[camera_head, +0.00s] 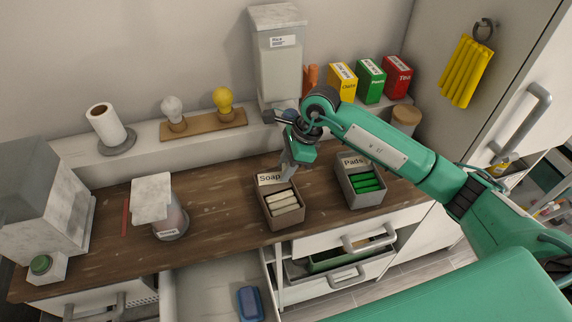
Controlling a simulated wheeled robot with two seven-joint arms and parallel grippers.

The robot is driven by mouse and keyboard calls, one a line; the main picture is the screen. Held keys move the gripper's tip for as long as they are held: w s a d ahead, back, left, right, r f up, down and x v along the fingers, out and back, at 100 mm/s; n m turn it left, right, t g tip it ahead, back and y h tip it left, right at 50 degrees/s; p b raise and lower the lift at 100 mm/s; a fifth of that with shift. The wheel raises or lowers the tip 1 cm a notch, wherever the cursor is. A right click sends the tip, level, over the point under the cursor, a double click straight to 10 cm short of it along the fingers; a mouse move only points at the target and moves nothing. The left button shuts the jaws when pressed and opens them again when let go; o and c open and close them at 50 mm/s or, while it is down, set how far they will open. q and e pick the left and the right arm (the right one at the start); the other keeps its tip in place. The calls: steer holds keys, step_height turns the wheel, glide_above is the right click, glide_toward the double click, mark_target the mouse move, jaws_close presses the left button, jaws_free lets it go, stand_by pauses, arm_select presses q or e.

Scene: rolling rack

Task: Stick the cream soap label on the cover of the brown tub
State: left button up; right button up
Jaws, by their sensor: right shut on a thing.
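The cream label reading "Soap" (269,179) is at the back left rim of the brown tub (286,220), facing me. My right gripper (287,172) is shut on the label at its right end, just above the tub's back edge. I cannot tell whether the label touches the tub. The tub stands on the wooden counter and holds several cream bars (284,203). My left gripper is not in view.
A white-topped jar (152,198) stands to the left. Below, an open drawer (205,285) holds a blue item (250,303). Counter between jar and tub is clear.

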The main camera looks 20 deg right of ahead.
steer(key=shift+f, duration=0.1)
stand_by(0.3)
steer(key=o, duration=1.2)
steer(key=shift+d+r+b, duration=0.2)
steer(key=shift+r+b, duration=0.1)
steer(key=shift+r, duration=0.15)
steer(key=b+v, duration=0.3)
steer(key=v, duration=1)
steer(key=shift+a+f, duration=0.1)
steer(key=shift+a, duration=0.05)
